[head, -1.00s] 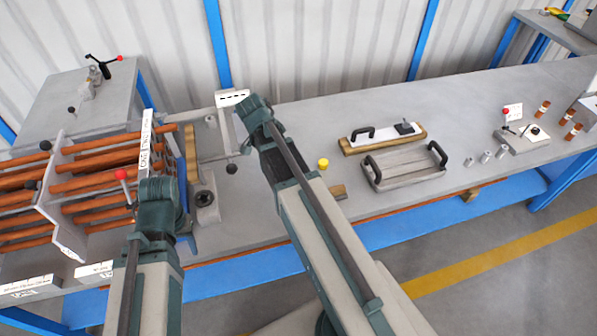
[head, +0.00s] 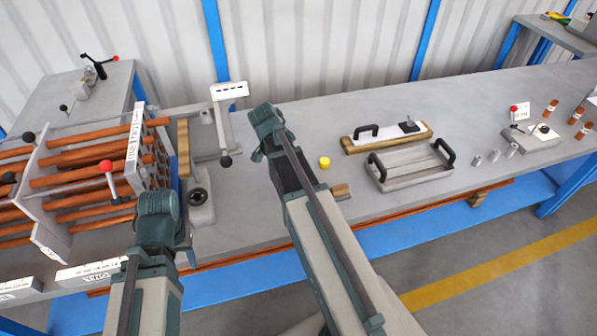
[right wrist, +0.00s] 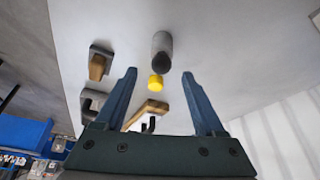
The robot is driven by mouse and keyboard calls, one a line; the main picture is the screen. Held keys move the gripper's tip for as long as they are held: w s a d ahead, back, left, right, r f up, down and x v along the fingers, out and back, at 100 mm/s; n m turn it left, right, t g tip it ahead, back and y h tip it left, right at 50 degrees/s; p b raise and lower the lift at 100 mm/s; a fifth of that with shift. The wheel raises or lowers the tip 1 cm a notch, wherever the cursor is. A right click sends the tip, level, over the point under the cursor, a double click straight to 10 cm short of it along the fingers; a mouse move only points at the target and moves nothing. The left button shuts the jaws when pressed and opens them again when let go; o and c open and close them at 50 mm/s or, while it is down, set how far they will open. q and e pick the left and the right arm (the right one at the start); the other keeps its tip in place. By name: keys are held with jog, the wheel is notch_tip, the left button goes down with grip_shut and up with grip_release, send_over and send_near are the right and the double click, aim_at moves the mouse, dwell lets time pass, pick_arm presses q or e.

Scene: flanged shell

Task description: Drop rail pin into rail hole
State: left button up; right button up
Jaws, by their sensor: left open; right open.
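I cannot tell for certain which part is the rail pin, and I cannot make out the rail hole. A red-balled pin (head: 107,167) stands at the tube bundle on the left. My left gripper (head: 158,208) is just right of it in the picture, its fingers mostly hidden by the wrist. My right gripper (right wrist: 159,74) is open, with nothing between its fingers. A yellow cap (right wrist: 156,82) and a grey cylinder with a dark end (right wrist: 162,50) show beyond its fingertips, apart from them. The yellow cap also shows on the bench in the head view (head: 324,162).
Orange tubes (head: 80,155) pass through upright plates at left. A bracket with a white label (head: 230,90) stands behind my arms. A grey tray (head: 408,168) and wooden board (head: 385,140) lie mid-bench. A small block with a red ball (head: 530,138) stands right.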

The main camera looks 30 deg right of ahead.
jog(key=b+x, duration=0.4)
jog(key=x, duration=0.1)
jog(key=shift+w+d, duration=0.1)
jog(key=shift+w, duration=0.1)
jog(key=shift+r, duration=0.15)
grip_shut()
